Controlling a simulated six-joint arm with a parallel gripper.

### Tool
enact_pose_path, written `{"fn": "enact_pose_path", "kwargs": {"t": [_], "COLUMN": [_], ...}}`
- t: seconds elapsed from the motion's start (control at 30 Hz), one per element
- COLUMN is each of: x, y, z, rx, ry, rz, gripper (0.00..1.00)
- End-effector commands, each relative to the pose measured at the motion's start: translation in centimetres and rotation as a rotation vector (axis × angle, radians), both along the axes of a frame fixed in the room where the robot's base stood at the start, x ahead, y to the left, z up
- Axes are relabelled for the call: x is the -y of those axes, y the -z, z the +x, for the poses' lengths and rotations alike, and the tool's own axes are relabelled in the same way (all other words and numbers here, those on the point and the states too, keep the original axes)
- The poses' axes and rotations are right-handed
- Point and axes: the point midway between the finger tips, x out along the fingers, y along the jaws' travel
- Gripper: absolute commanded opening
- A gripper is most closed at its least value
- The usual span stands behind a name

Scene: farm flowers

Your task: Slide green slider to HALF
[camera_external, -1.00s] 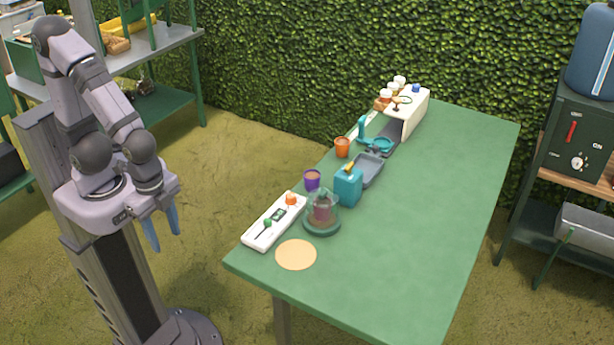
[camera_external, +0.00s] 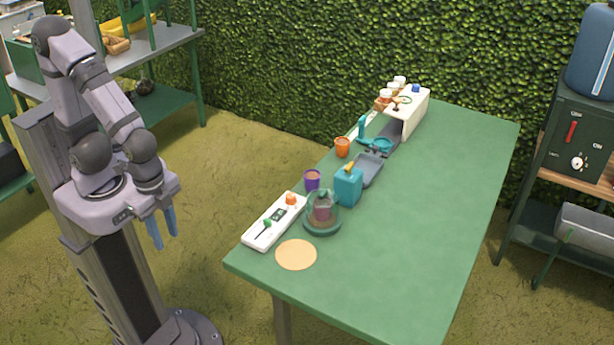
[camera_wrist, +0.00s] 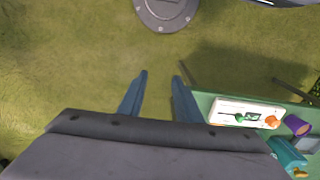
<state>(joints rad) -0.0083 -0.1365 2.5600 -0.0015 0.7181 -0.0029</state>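The green slider (camera_external: 267,223) is a small knob on a white control panel (camera_external: 258,238) at the near-left edge of the green table. A dark slot runs from the knob, and a small dark display sits beside it. In the wrist view the green slider (camera_wrist: 239,117) and panel (camera_wrist: 222,106) show at the right. The slider's labels are too small to read. My gripper (camera_external: 166,243) hangs left of the table, apart from the panel, with its blue fingers pointing down. In the wrist view my gripper (camera_wrist: 161,76) has a gap between its fingertips and holds nothing.
An orange knob (camera_external: 291,198) sits at the panel's far end. A purple cup (camera_external: 312,179), a glass jar (camera_external: 322,222) and a teal container (camera_external: 348,187) stand close by. A round tan mat (camera_external: 296,255) lies in front. The table's right side is clear.

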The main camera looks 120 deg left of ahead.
Motion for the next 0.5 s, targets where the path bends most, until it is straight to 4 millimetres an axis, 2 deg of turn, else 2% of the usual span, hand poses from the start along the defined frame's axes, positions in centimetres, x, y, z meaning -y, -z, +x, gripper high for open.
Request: {"fn": "enact_pose_path", "kwargs": {"t": [0.17, 0.33, 0.43, 0.5], "x": [-1.9, -5.3, -8.3, -10.9], "y": [0.5, 2.9, 4.1, 4.9], "z": [-0.6, -2.8, -2.2, -1.0], "rx": [-0.028, -0.146, -0.184, -0.188], "ry": [-0.089, -0.268, -0.395, -0.476], "rz": [-0.001, -0.021, -0.038, -0.047], "gripper": [0.31, 0.31, 0.31, 0.31]}}
